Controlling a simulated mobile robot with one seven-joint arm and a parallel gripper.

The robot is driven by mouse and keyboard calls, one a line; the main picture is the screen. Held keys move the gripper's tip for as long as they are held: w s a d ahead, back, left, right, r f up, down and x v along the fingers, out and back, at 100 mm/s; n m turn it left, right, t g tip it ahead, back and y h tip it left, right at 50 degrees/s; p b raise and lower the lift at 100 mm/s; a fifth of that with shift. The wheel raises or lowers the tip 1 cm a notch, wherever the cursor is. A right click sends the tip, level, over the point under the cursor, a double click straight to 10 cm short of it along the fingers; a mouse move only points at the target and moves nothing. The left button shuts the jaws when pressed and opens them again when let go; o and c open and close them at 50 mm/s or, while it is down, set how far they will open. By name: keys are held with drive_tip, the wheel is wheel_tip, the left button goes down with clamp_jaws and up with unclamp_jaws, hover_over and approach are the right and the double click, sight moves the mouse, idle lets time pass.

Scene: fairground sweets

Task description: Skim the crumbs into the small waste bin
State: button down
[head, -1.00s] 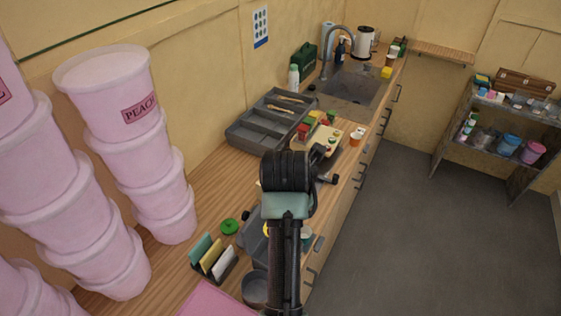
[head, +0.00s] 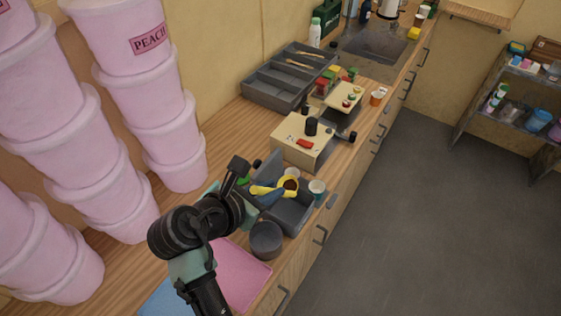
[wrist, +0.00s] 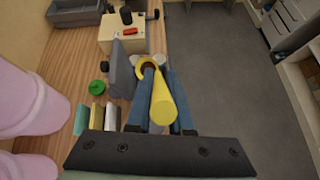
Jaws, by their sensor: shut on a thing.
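My gripper (wrist: 160,82) is shut on a yellow skimmer-like tool (wrist: 162,105), with a blue finger on each side of its handle. The tool's round yellow head points away from me in the wrist view. In the head view the tool's head (head: 288,187) is over or beside an open grey box (head: 289,215). Something brown shows inside the yellow ring; I cannot tell whether it is crumbs. A dark grey round container (head: 266,241), possibly the small waste bin, stands at the box's near side. My gripper hides part of the box.
A cream box (head: 301,142) with a black knob stands beyond, then a grey divided tray (head: 287,83). Pink tubs (head: 165,120) are stacked along the left. A pink mat (head: 240,275) lies in front.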

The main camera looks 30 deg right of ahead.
drive_tip(key=a+f+n+t+h+b, duration=0.2)
drive_tip(key=a+f+h+b, duration=0.6)
drive_tip(key=f+b, duration=0.4)
drive_tip(key=shift+a+f+h+b, duration=0.15)
drive_tip(key=shift+f+h+b, duration=0.25)
drive_tip(key=shift+b, duration=2.15)
